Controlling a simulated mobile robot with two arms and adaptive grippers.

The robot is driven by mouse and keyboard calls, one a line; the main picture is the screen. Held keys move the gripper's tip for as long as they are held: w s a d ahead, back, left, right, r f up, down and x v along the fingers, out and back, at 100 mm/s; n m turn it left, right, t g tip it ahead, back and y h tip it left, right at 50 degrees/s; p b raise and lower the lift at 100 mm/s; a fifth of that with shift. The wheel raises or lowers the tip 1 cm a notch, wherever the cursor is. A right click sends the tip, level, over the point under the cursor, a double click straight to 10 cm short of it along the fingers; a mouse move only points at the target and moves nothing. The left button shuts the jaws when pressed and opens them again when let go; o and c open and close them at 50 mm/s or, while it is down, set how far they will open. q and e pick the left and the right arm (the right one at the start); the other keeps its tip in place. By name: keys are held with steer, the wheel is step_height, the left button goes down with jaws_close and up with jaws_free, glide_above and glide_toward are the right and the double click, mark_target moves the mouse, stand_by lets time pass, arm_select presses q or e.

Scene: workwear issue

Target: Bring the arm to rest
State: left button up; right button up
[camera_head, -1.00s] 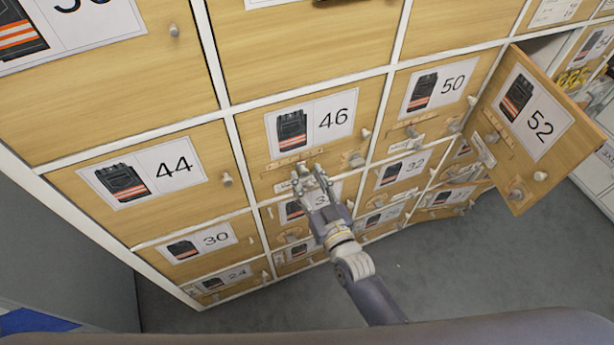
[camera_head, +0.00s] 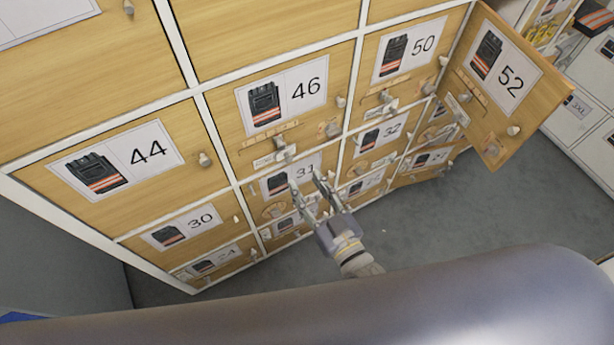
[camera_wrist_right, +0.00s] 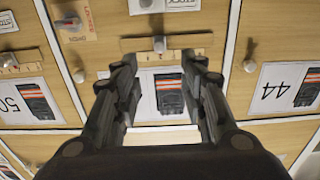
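My right gripper (camera_head: 304,170) is in the lower middle of the head view, in front of the wooden locker doors. Its two fingers are apart with nothing between them. In the right wrist view the open fingers (camera_wrist_right: 160,80) frame the vest card of a door between the upside-down 44 and 50 cards. No held object shows in either view. In the head view the fingertips overlap the lower edge of door 46 (camera_head: 225,110) and the card of the door below; I cannot tell whether they touch. My left gripper is not in view.
Door 52 (camera_head: 548,90) stands open at the right, jutting out. Door 44 (camera_head: 185,125) and door 50 (camera_head: 372,48) look shut, with small protruding knobs. A low door at the lower right also looks ajar. Grey floor (camera_head: 440,220) is clear to the right of my gripper.

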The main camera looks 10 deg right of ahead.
steer(key=s+d+f+g+h, duration=0.1)
steer(key=s+d+f+g, duration=0.25)
steer(key=f, duration=0.65)
steer(key=s+d+f+g+h, duration=0.15)
steer(key=s+f, duration=0.25)
steer(key=f, duration=0.7)
steer(key=s+d+f+g+h, duration=0.1)
steer(key=s+d+f+g, duration=0.25)
steer(key=f, duration=0.65)
steer(key=s+d+f+g+h, duration=0.1)
steer(key=s+d+f+g, duration=0.1)
steer(key=s+f, duration=0.2)
steer(key=s+d+f+m+g, duration=0.1)
steer(key=s+d+f+g, duration=0.2)
steer(key=s, duration=0.8)
steer(key=s+d+f+g+h, duration=0.1)
steer(key=s+d+f+g, duration=0.1)
steer(key=s+f, duration=0.5)
steer(key=shift+s+d+m+h, duration=0.35)
steer(key=shift+s+d, duration=0.1)
steer(key=shift+d, duration=0.3)
steer(key=shift+g, duration=0.25)
